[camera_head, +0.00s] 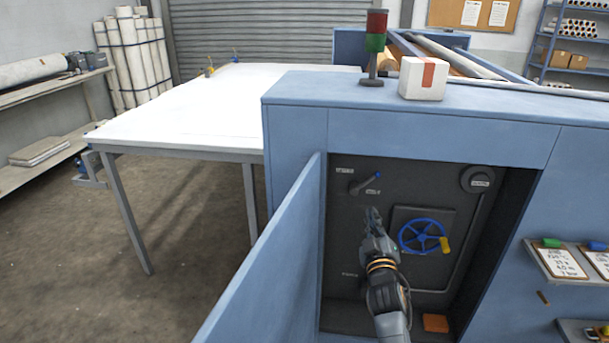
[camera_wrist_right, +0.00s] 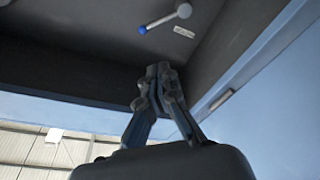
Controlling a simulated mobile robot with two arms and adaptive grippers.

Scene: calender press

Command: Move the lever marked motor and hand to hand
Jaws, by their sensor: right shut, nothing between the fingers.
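The lever (camera_head: 366,182) is a short grey arm with a blue ball knob on the dark back panel inside the open blue cabinet. Its knob points up and to the right, between a small upper-left label (camera_head: 345,170) and a lower-right label (camera_head: 373,191), both too small to read surely. In the right wrist view the lever (camera_wrist_right: 166,19) shows at the top, with a label beside it. My right gripper (camera_head: 373,211) is shut and empty, just below the lever and apart from it. It also shows in the right wrist view (camera_wrist_right: 159,70). My left gripper is not in view.
A blue handwheel (camera_head: 422,236) with a yellow handle is right of my gripper. A round dial (camera_head: 479,180) sits at the panel's upper right. The open cabinet door (camera_head: 268,270) stands on the left. An orange block (camera_head: 435,323) lies on the cabinet floor.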

